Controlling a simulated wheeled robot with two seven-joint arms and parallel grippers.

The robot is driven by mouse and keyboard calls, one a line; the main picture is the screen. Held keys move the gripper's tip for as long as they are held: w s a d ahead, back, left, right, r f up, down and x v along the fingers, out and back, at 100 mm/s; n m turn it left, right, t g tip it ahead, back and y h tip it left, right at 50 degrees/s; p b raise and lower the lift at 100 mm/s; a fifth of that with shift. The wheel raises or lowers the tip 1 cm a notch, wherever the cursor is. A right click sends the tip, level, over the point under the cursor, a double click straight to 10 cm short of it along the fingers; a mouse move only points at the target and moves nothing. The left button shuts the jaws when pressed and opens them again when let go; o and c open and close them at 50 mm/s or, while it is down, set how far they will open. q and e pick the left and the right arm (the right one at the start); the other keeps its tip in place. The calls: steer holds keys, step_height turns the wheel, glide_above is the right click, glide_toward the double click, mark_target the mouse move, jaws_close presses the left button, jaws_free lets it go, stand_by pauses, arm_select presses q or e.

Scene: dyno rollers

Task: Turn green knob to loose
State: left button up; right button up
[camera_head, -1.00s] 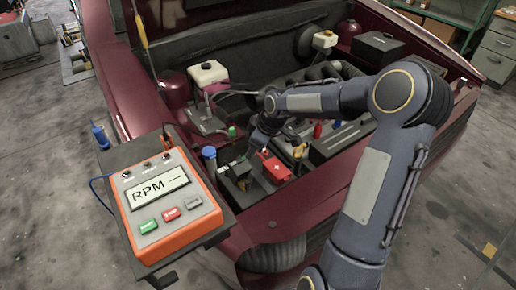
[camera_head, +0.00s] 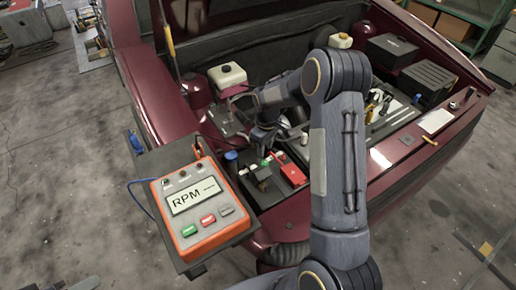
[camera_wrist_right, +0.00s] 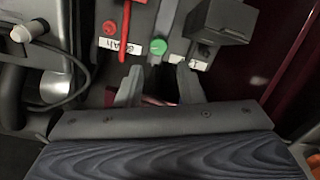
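The green knob (camera_wrist_right: 158,46) is a small round knob with a slot mark in the right wrist view. It sits on a grey strip between a red part and a dark block. In the head view it shows only as a small green spot (camera_head: 266,162) by the right gripper (camera_head: 262,142). In the right wrist view my right gripper (camera_wrist_right: 160,82) has its two grey fingers spread, with nothing held between them. The knob lies just beyond the gap between the fingertips, apart from them. My left gripper is not in view.
A red lever (camera_wrist_right: 126,20) with a white label stands left of the knob, and a dark block (camera_wrist_right: 222,22) stands right. An orange RPM meter (camera_head: 198,208) rests on a tray at the car's front.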

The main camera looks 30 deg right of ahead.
mark_target(265, 163)
steer(key=shift+f+p, duration=0.55)
steer(key=shift+f, duration=3.35)
steer(key=shift+d, duration=0.1)
steer(key=c, duration=0.7)
